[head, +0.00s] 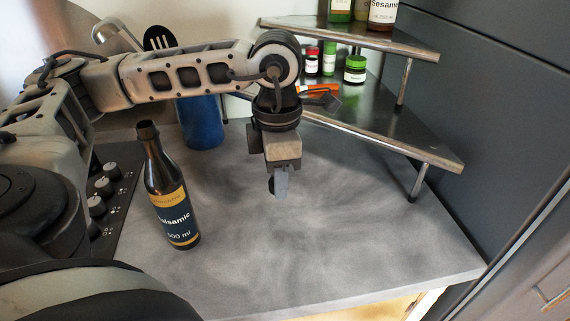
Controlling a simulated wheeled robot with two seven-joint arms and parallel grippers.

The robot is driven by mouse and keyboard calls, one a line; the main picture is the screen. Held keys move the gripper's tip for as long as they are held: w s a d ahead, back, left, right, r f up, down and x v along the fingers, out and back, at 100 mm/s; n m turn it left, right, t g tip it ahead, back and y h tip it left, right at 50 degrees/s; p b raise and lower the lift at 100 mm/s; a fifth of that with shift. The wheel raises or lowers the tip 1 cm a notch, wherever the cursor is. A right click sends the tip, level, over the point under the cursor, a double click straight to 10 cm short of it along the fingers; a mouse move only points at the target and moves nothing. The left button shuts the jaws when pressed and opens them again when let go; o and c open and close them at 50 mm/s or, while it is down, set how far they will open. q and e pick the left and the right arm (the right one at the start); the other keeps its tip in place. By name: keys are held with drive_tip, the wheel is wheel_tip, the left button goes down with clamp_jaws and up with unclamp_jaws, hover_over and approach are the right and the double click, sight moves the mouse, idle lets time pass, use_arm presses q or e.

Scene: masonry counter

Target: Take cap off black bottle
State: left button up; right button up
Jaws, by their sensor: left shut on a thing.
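The black bottle (171,196), with a dark and gold balsamic label, stands upright on the grey counter at left of centre. Its neck ends in a dark rim with what looks like a bare mouth and no cap on it. My left gripper (279,184) points down over the counter, to the right of the bottle and apart from it. It is shut on a small dark cap (272,185), mostly hidden by the fingers. My right gripper is not in view.
A blue utensil holder (201,122) with a slotted spoon and ladle stands behind the bottle. A metal two-tier corner shelf (440,157) with jars and bottles is at the back right. Cooktop knobs (97,207) lie left of the bottle. The counter's front right is clear.

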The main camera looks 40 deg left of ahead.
use_arm(q)
drive_tip(key=w+a+f+b, duration=0.1)
drive_tip(key=w+a+f, duration=0.1)
drive_tip(key=a, duration=0.1)
drive_tip(key=w+a+f+b, duration=0.1)
drive_tip(key=w+a+f, duration=0.2)
drive_tip(key=w+a+f+b, duration=0.2)
drive_tip(key=a+f, duration=0.1)
drive_tip(key=shift+w+a+f, duration=0.15)
drive_tip(key=shift+w, duration=0.1)
drive_tip(key=shift+w+a+f+b, duration=0.25)
drive_tip(key=shift+a+f+b, duration=0.05)
drive_tip(key=shift+a+f, duration=0.05)
drive_tip(key=shift+w+a+f, duration=0.1)
drive_tip(key=shift+f, duration=0.1)
drive_tip(key=f+b, duration=0.3)
drive_tip(key=shift+w+a+f, duration=0.15)
drive_tip(key=shift+a+f, duration=0.05)
drive_tip(key=shift+f, duration=0.1)
drive_tip(key=shift+r, duration=0.1)
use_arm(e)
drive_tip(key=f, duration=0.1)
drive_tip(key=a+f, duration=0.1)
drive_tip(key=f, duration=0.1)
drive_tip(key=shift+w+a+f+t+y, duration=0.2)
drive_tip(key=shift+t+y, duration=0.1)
